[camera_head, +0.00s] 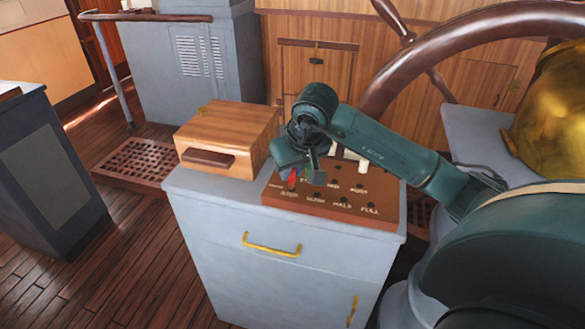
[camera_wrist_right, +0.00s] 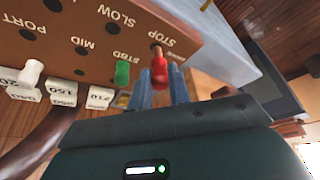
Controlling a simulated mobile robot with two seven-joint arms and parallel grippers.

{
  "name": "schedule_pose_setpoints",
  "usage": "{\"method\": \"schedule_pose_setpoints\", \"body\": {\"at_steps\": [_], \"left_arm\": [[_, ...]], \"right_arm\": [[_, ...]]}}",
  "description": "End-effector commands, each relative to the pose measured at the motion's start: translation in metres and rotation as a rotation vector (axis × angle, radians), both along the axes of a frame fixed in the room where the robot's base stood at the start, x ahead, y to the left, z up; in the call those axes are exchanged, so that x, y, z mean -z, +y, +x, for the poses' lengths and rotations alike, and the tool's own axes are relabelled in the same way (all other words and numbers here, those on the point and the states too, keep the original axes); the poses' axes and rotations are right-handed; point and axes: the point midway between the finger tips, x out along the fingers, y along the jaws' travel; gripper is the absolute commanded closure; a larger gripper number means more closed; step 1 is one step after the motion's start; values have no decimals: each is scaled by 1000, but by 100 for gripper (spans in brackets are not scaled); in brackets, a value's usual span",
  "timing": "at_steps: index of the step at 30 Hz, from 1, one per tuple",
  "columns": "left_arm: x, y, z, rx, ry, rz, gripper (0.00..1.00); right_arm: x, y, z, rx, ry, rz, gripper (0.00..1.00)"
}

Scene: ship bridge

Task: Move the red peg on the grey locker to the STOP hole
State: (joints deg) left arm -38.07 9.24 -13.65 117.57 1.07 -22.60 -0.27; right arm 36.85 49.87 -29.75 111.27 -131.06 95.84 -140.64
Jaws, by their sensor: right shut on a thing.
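The grey locker (camera_head: 190,200) carries a brown peg board (camera_head: 385,213) with labelled holes. My right gripper (camera_head: 300,180) is over the board's left end, shut on the red peg (camera_head: 292,178). In the right wrist view the red peg (camera_wrist_right: 159,72) is between the two blue-grey fingertips (camera_wrist_right: 160,88). Its far end lines up with the STOP hole (camera_wrist_right: 155,47) beside the STOP label. I cannot tell whether the tip is inside the hole or just above it. The gripper partly hides this end in the head view. My left gripper is out of view.
A green peg (camera_wrist_right: 122,72) stands close by at STBD, and a white peg (camera_head: 363,165) at PORT. A wooden box (camera_head: 225,140) sits left of the board. The ship's wheel (camera_head: 400,62) rises behind. Numbered white tags (camera_wrist_right: 62,92) show beyond the board.

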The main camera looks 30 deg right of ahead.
Motion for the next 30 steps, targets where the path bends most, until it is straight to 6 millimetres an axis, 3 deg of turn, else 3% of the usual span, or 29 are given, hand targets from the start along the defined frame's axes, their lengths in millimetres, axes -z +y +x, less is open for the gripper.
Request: {"method": "schedule_pose_setpoints", "body": {"at_steps": [17, 30], "left_arm": [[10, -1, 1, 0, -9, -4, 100], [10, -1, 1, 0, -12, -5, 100]], "right_arm": [[16, 0, 0, 0, -1, 0, 100], [17, 0, 0, 0, 0, 0, 100]]}}
